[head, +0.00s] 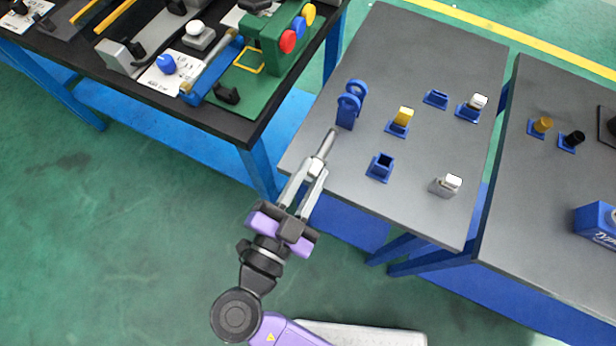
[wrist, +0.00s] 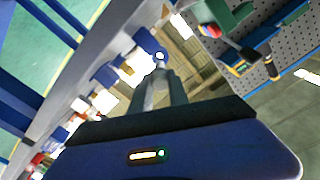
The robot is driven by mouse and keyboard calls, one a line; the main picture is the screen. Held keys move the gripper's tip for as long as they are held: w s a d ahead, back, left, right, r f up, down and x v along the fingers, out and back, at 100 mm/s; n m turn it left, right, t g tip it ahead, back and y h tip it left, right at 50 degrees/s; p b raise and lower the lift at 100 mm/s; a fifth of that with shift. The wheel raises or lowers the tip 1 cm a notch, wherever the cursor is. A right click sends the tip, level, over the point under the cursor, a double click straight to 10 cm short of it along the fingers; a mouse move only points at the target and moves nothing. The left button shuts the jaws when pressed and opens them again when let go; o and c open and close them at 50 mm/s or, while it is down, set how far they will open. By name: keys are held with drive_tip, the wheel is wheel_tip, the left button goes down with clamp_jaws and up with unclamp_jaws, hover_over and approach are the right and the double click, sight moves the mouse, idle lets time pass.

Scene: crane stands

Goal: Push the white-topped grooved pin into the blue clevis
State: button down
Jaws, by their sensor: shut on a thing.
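The blue clevis (head: 346,113) stands upright near the left edge of the middle table, its round eyes at the top. My gripper (head: 318,165) is shut on a slim grey pin (head: 326,145) in the head view. The pin is tilted, and its dark far end points up and right towards the clevis. In the picture a small gap shows between that end and the clevis; their true distance is hard to judge. The pin's grooves and white top cannot be made out. In the wrist view my gripper's fingers (wrist: 160,88) point away from the camera, and the held part is unclear.
Blue sockets stand to the right of the clevis: one with a yellow block (head: 404,115), one empty (head: 380,168), one with a white-topped block (head: 474,105). A grey white-topped block (head: 447,185) stands near the front. A cluttered black table (head: 240,125) is at left.

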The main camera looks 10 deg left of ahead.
sight(331, 136)
drive_tip(key=shift+b+x, duration=0.85)
drive_tip(key=shift+x, duration=1.65)
drive_tip(key=shift+b+x, duration=1.8)
drive_tip(key=shift+x, duration=2.25)
drive_tip(key=c, duration=1.2)
unclamp_jaws()
drive_tip(key=shift+s, duration=0.1)
drive_tip(key=shift+b+v, duration=0.9)
drive_tip(key=shift+v, duration=1.35)
drive_tip(key=shift+s, duration=0.15)
drive_tip(key=shift+a, duration=0.1)
